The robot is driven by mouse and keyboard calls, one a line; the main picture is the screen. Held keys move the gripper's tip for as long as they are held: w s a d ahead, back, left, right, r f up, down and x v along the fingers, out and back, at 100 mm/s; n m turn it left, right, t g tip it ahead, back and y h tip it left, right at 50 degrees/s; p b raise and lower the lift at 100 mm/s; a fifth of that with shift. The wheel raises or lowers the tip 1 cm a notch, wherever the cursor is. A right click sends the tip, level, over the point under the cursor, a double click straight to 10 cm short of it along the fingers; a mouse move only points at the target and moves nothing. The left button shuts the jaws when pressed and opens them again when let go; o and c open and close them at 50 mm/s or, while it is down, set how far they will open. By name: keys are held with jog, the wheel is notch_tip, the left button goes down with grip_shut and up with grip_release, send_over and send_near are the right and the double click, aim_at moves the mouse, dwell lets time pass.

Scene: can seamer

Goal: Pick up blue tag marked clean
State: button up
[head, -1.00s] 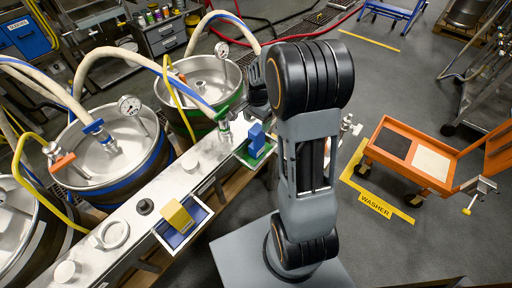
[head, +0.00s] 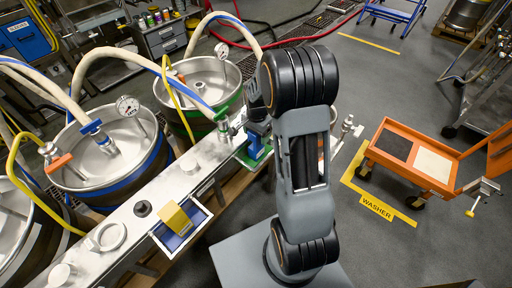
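The blue tag (head: 254,149) stands upright in a small green-edged tray (head: 262,161) at the far right end of the metal bench. Lettering on the tag cannot be read. My gripper (head: 257,125) is dark and comes in from behind my arm, right at the top of the blue tag, covering its upper part. Its fingers are too small and dark to tell whether they are open, shut or touching the tag. A yellow block-like tag (head: 176,219) sits in a blue-edged tray (head: 203,219) nearer on the bench.
The metal bench (head: 140,192) also carries a ring and small round fittings. Steel kegs with hoses and gauges, one blue-banded (head: 108,155) and one green-banded (head: 205,85), stand behind it. An orange cart (head: 415,160) is at the right.

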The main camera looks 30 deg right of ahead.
jog(key=c, duration=1.2)
jog(key=shift+c, duration=0.2)
